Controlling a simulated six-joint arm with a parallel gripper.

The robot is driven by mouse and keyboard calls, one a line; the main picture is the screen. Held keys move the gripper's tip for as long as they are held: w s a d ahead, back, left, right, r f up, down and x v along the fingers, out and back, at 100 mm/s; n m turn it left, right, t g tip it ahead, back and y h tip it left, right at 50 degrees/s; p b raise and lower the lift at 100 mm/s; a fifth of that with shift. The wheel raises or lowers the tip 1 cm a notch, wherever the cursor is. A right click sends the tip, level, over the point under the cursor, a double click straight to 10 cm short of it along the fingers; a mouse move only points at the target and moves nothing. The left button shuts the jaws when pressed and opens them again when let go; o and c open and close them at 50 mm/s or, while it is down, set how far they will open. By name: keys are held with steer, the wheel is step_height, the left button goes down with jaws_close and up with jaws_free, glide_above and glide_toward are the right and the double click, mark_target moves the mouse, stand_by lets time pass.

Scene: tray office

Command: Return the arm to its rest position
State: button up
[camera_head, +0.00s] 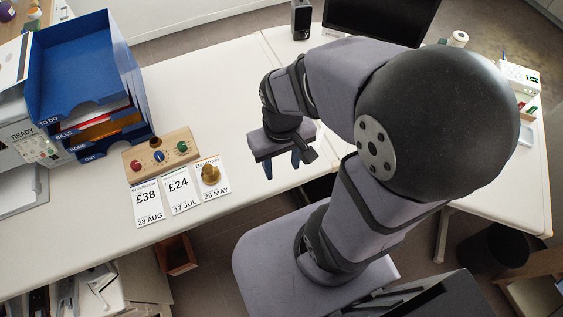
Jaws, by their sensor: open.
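My gripper (282,163) hangs from my folded arm near the middle of the view, over the front edge of the white desk (225,95). Its two dark blue fingertips point down and are apart, with nothing seen between them. It is to the right of the papers and clear of them. My arm's large dark joint hides part of the desk behind it.
A wooden block (160,153) with coloured knobs sits on the desk beside blue stacked trays (75,75). Several price cards lie before it; a brass weight (210,174) rests on one. A monitor (380,18) stands behind.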

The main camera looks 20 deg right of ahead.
step_height(320, 180, up, 3)
steer(key=p, duration=0.2)
steer(key=shift+f+p, duration=0.2)
steer(key=shift+p, duration=0.1)
stand_by(0.9)
